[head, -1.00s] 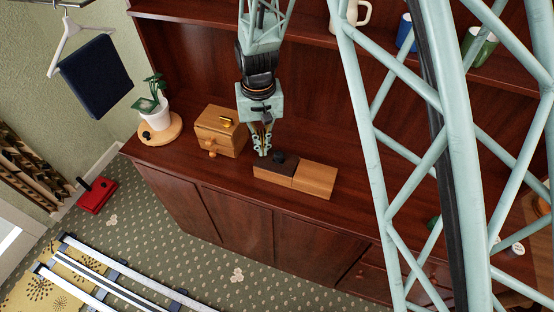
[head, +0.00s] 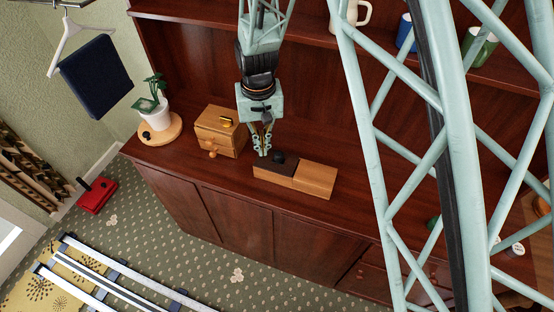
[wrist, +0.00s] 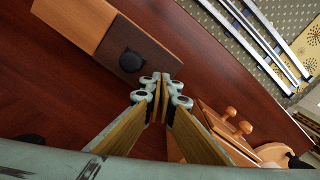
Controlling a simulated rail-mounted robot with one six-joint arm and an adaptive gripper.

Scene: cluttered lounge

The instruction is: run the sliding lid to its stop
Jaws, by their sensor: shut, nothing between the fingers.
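A long low wooden box (head: 316,180) lies on the dark red cabinet top. Its right part is light wood, and a dark brown lid (head: 262,167) with a round black knob (head: 278,157) is at its left end. In the wrist view the lid (wrist: 150,50), knob (wrist: 131,61) and light part (wrist: 75,20) show at upper left. My gripper (head: 264,153) is shut and empty, just left of the knob. In the wrist view its fingertips (wrist: 163,85) are together near the lid's end, with a gap to the knob. Whether they touch the lid is unclear.
A small wooden drawer box (head: 220,132) with round knobs stands left of my gripper; it also shows in the wrist view (wrist: 225,130). A potted plant (head: 154,105) on a round wooden base is farther left. The cabinet top (head: 225,172) in front is clear.

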